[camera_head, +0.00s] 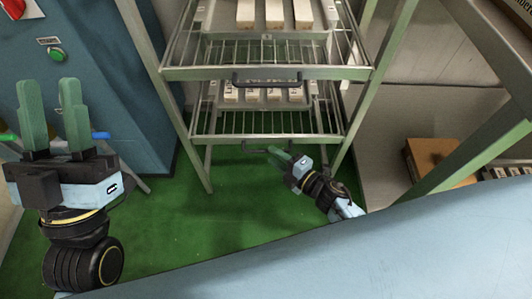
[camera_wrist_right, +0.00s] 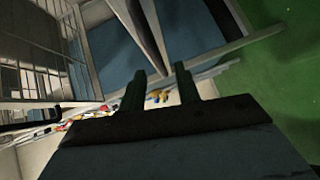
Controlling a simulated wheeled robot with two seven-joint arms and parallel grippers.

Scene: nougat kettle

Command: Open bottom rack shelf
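The metal rack stands at the upper middle of the head view. Its bottom wire shelf (camera_head: 225,137) is the lower of two visible shelves and holds several pale blocks at the back. A dark handle (camera_head: 248,147) shows at its front edge, partly hidden by my right gripper. My right gripper (camera_head: 279,153) is just below and in front of that edge; contact cannot be told. In the right wrist view its fingers (camera_wrist_right: 160,82) are apart with nothing between them, and rack wires (camera_wrist_right: 40,50) lie to the left. My left gripper (camera_head: 54,100) is open and empty, far left of the rack.
The upper shelf (camera_head: 200,73) has its own dark handle (camera_head: 268,82) and carries pale blocks (camera_head: 274,14). A blue cabinet (camera_head: 100,70) stands at left. A cardboard box (camera_head: 433,158) lies at right. Green floor (camera_head: 190,225) is clear before the rack.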

